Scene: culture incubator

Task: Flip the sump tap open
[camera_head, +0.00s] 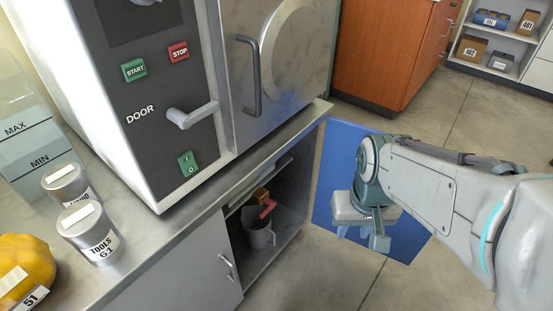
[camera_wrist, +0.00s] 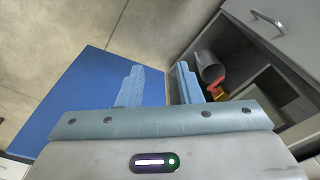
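The sump tap shows a red lever (camera_head: 267,208) and a yellow-brass body (camera_head: 260,194) inside the open lower cabinet bay under the incubator. Its red lever also shows in the wrist view (camera_wrist: 216,87), to the right of my fingers. A grey cup or jug (camera_head: 259,236) sits below the tap. My gripper (camera_head: 362,236) hangs outside the bay, to the right of the tap and clear of it. In the wrist view my gripper (camera_wrist: 160,70) has its two fingers apart, with nothing between them.
The incubator (camera_head: 180,90) with its door handle stands on a metal counter (camera_head: 150,235). Two labelled tins (camera_head: 88,232) and a yellow object (camera_head: 22,265) are on the counter. A closed cabinet door (camera_head: 185,275) borders the bay. A blue mat (camera_head: 330,165) lies on the floor.

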